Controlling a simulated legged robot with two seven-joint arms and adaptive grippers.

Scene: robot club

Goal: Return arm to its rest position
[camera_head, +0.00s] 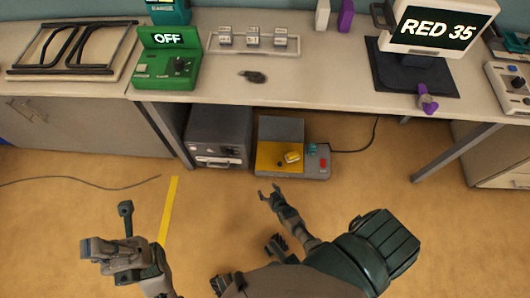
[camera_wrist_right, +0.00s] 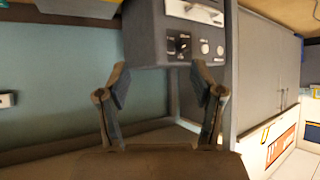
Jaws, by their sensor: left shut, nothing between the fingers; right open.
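My left gripper (camera_head: 104,252) is at the lower left in the head view, over the bare floor and away from the desk. It is shut with nothing held. My right gripper (camera_head: 269,191) is near the middle of the head view, low in front of the desk, with its fingers apart and empty. In the right wrist view its two fingers (camera_wrist_right: 160,90) stand open, in front of a grey box (camera_wrist_right: 180,45) with a dial. No object is between them.
The grey box (camera_head: 217,135) and a yellow-topped unit (camera_head: 285,158) stand under the desk (camera_head: 320,75). On the desk are a green device (camera_head: 165,65) reading OFF and a monitor (camera_head: 437,28) reading RED 35. A cable (camera_head: 80,181) and yellow strip (camera_head: 168,208) lie on the floor.

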